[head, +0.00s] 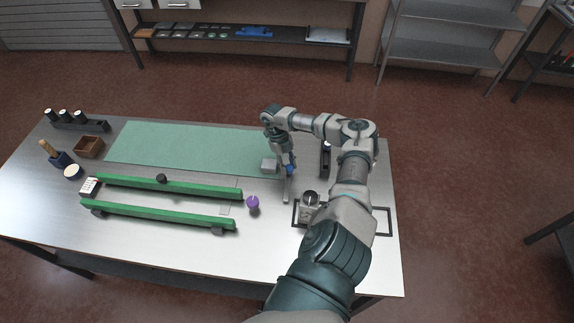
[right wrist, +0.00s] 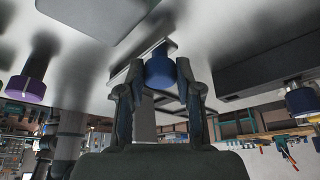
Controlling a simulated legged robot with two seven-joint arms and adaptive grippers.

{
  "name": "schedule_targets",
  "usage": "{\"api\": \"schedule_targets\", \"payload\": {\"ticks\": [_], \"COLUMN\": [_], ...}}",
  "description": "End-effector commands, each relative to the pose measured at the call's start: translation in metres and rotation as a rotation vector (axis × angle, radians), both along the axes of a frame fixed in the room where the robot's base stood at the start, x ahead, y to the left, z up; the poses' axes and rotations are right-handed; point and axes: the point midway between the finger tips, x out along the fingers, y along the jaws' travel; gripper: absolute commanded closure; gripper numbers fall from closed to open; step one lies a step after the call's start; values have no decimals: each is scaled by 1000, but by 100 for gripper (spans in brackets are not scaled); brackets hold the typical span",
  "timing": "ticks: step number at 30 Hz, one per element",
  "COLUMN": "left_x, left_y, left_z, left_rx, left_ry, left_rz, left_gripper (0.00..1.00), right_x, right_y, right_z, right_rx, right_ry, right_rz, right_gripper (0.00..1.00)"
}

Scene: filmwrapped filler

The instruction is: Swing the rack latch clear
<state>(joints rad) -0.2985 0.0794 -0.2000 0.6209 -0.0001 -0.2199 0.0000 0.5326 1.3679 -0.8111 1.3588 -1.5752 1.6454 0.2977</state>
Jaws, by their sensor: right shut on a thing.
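A blue knob (head: 291,170) stands on a narrow grey bar (head: 286,191) lying on the bench, which looks like the latch. My right gripper (head: 287,163) reaches down to it from above. In the right wrist view, the fingers of my right gripper (right wrist: 160,92) are on both sides of the blue knob (right wrist: 159,73) and shut on it. The bar beneath is partly hidden there by the knob and fingers. My left gripper is not in view.
Two green rails (head: 160,212) lie left on the metal bench (head: 270,245), with a purple knob (head: 252,202) near their right end. A grey block (head: 268,165) sits close beside my gripper. A black frame (head: 389,222) lies right, partly behind my arm. A green mat (head: 180,146) lies clear.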

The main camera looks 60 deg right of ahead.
Motion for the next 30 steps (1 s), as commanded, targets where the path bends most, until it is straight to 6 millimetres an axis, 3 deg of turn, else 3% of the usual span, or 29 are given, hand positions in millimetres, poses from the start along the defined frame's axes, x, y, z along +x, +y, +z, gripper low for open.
{"api": "schedule_targets", "payload": {"ticks": [5,6,9,20,23,30], "left_x": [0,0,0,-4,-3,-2], "left_y": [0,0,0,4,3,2], "left_z": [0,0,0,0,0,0], "left_rx": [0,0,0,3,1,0], "left_ry": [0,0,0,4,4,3], "left_rz": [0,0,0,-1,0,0], "left_gripper": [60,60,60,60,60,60], "right_x": [0,1,1,3,8,29], "right_y": [1,1,1,1,-1,-9], "right_z": [-1,-1,-1,4,15,64], "right_rx": [3,3,3,1,1,3], "right_ry": [-1,-1,-2,-4,-5,-8], "right_rz": [3,3,3,1,0,1], "right_gripper": [100,63,40,40,40,40]}}
